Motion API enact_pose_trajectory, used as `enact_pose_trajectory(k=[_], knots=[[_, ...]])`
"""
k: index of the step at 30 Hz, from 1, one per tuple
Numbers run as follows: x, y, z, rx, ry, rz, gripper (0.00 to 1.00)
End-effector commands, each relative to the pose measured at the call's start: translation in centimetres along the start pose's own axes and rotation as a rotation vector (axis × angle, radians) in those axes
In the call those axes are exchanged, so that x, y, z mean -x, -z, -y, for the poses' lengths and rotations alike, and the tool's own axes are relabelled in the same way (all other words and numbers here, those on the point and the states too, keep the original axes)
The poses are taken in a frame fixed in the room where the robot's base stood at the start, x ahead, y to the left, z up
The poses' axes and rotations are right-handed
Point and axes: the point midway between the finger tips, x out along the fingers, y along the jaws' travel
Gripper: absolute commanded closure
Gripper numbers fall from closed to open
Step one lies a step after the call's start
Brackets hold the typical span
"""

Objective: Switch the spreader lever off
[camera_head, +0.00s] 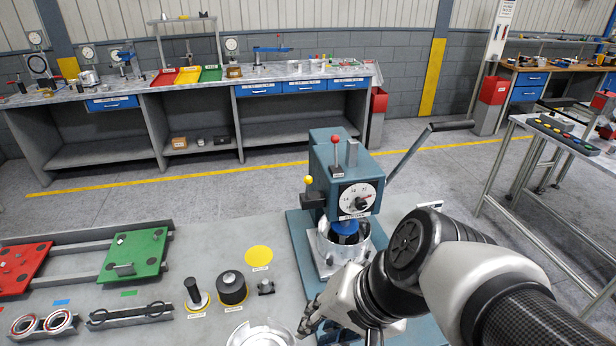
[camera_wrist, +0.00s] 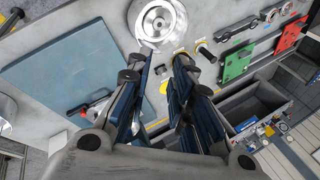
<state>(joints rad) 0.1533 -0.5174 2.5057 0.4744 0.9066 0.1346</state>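A blue-green press-like machine (camera_head: 345,190) stands on the table in the head view. A red-knobbed lever (camera_head: 335,148) stands upright on its top, above a small label. A yellow knob (camera_head: 308,181) sticks out at its left side, and a long black-handled lever (camera_head: 450,126) slants up to the right. The labels are too small to tell which is the spreader lever. My gripper (camera_head: 311,319) is low in front of the machine, apart from these levers. In the wrist view my gripper (camera_wrist: 158,82) has its fingers spread with nothing between them.
A silver round dish (camera_head: 262,335) lies left of my gripper. A black cylinder (camera_head: 231,288), a green plate (camera_head: 134,256) and a red plate (camera_head: 22,265) are further left. In the wrist view a blue-green board (camera_wrist: 70,65) carries a small red-handled part (camera_wrist: 88,110).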

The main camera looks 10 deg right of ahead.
Motion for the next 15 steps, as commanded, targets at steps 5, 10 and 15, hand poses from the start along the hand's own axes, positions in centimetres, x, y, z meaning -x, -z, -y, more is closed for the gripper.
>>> enact_pose_trajectory(k=[5, 10, 15], knots=[[-0.7, 4.0, 3.6, -0.499, 0.196, 0.068, 0.94], [-0.7, 10.2, 5.1, -0.986, 0.389, 0.103, 1.0], [-0.3, 17.0, 3.8, -1.433, 0.574, 0.115, 1.0]])
